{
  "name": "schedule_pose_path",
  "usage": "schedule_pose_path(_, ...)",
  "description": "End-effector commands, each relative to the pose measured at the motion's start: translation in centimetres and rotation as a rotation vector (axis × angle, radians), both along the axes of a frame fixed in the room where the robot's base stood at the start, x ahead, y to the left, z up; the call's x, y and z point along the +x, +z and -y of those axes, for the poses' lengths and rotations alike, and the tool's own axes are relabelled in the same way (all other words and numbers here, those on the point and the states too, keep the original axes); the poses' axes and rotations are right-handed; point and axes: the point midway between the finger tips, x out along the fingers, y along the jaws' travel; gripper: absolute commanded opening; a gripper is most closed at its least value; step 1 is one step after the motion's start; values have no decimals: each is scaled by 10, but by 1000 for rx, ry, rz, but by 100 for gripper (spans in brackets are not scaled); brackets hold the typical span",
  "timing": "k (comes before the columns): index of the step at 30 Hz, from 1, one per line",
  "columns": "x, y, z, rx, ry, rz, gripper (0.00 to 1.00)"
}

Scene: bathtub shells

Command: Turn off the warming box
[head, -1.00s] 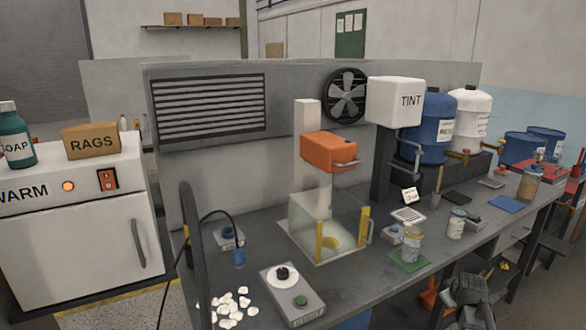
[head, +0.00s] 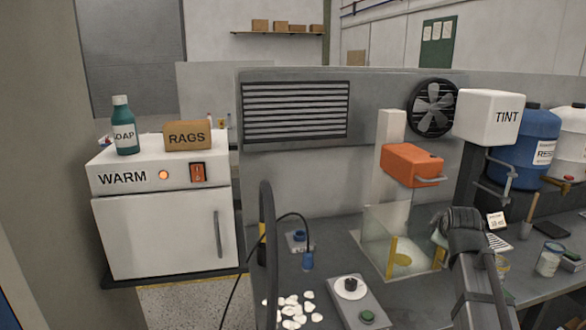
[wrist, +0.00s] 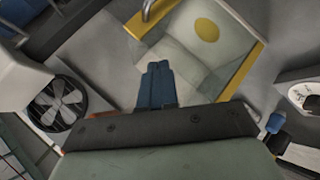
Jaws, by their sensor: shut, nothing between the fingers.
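The warming box (head: 150,235) is a white cabinet marked WARM at the left of the head view. Its front panel has a lit orange round lamp (head: 163,175) and a red-orange rocker switch (head: 197,172) at the right. A vertical handle (head: 217,234) is on its door. My gripper (wrist: 158,68) shows in the wrist view with its blue fingers together and empty, above the bench near the clear-walled enclosure. In the head view my arm is at the lower right, well to the right of the warming box; the fingertips cannot be made out there.
A soap bottle (head: 124,128) and a RAGS box (head: 188,135) stand on the warming box. The clear enclosure (head: 375,235), orange unit (head: 412,164), control box (head: 350,290), white shells (head: 292,308) and a dark upright hose (head: 268,250) occupy the bench. Floor shows between cabinet and bench.

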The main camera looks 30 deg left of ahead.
Motion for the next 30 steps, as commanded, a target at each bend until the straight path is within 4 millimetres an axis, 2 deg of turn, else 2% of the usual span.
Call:
schedule_pose_path(1, -3, 12, -23, 1, 32, -5, 0)
schedule_pose_path(3, -11, 23, -50, 1, 72, -18, 0)
schedule_pose_path(8, -34, 51, -112, 4, 166, -54, 0)
schedule_pose_path(14, -72, 85, -187, 10, 287, -112, 0)
schedule_pose_path(18, -105, 110, -236, 11, 375, -154, 0)
schedule_pose_path(23, -149, 140, -288, 6, 480, -202, 0)
schedule_pose_path(30, -226, 187, -356, -12, 642, -272, 0)
